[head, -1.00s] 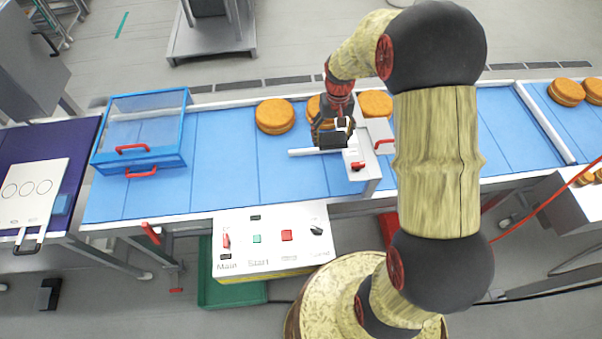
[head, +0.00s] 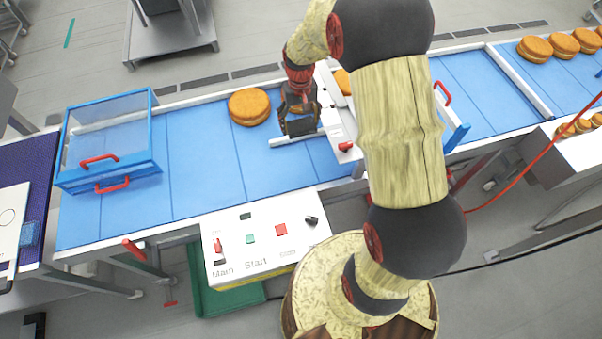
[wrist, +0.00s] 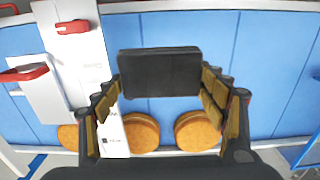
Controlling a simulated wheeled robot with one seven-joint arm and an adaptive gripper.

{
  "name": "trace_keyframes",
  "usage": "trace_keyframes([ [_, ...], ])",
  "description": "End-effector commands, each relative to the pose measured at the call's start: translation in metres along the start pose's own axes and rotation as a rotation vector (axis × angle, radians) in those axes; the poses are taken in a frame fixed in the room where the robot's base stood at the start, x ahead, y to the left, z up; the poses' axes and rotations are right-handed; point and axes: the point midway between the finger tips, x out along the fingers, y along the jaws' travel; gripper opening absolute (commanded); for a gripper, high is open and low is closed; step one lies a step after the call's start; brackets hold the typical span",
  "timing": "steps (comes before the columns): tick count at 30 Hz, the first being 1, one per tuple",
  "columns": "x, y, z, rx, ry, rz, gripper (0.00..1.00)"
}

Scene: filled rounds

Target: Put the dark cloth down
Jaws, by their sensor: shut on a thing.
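The dark cloth (head: 301,127) is a small, flat, nearly black piece in the head view. In the wrist view the dark cloth (wrist: 160,73) shows as a dark rectangle between the fingertips. My gripper (head: 298,113) is shut on it, over the blue conveyor belt (head: 200,160). In the wrist view my gripper (wrist: 160,88) has one finger on each side of the cloth. I cannot tell whether the cloth touches the belt. The belt under it is hidden.
A filled round (head: 249,106) lies left of my gripper. A white panel with a red lever (head: 345,146) stands close on the right. A blue clear-lidded box (head: 108,150) is at the belt's left end. A control box (head: 265,242) stands in front. The belt between is bare.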

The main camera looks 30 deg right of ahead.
Motion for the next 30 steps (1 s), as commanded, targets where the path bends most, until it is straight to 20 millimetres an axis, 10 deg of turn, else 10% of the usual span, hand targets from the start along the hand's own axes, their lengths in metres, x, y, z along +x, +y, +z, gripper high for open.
trace_keyframes([
  [30,0.157,0.0,0.001,0.0,-0.001,0.0,0.31],
])
